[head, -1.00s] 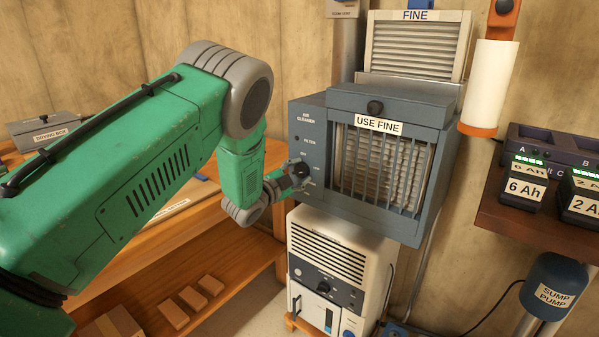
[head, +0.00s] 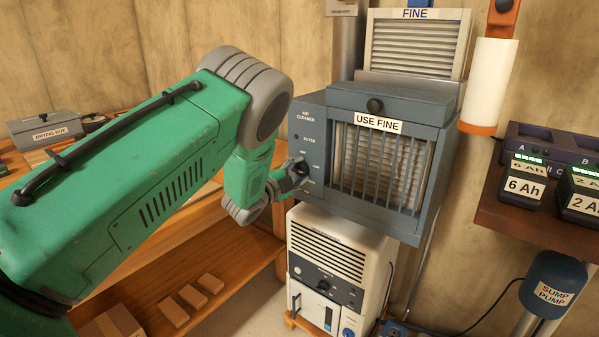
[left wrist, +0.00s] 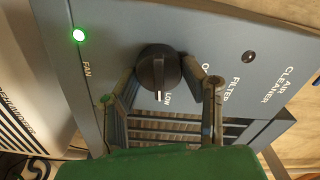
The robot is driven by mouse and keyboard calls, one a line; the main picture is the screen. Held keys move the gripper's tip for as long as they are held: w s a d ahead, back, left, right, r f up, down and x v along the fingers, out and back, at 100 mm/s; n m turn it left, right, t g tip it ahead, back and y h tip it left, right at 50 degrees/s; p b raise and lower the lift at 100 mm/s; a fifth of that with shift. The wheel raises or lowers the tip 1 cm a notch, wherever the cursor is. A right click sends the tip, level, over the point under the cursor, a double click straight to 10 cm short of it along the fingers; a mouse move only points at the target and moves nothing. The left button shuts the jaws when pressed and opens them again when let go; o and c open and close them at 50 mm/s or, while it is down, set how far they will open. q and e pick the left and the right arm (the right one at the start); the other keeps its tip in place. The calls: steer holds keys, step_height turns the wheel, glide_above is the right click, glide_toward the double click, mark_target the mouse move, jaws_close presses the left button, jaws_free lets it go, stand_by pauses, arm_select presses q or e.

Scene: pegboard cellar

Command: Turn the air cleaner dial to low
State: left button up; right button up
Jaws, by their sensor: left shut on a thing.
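The air cleaner (head: 400,224) is a blue-grey box on the wall with a grille and a "USE FINE" label. Its round black dial (left wrist: 158,66) sits on the side panel in the left wrist view, between "OFF" and "FAN" lettering. The dial's white pointer mark faces the "LOW" label (left wrist: 167,99). My left gripper (head: 299,171) is at the panel, shut on the dial; its fingers (left wrist: 160,78) lie on either side of the knob. In the head view it mostly hides the dial. My right gripper is not in view.
A green lamp (left wrist: 78,36) glows by "FAN". A white appliance (head: 330,262) stands below the cleaner. A wooden bench (head: 180,280) is at left, with a drying box (head: 45,131). A charger shelf (head: 520,220) and sump pump (head: 553,285) are at right.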

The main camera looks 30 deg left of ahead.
arm_select(q)
steer(key=o, duration=1.1)
steer(key=shift+s+f, duration=0.1)
steer(key=shift+f, duration=0.3)
steer(key=shift+o, duration=0.2)
steer(key=shift+r, duration=0.1)
steer(key=shift+r, duration=0.15)
steer(key=s+a, duration=0.1)
steer(key=s, duration=1)
steer(key=shift+s, duration=0.35)
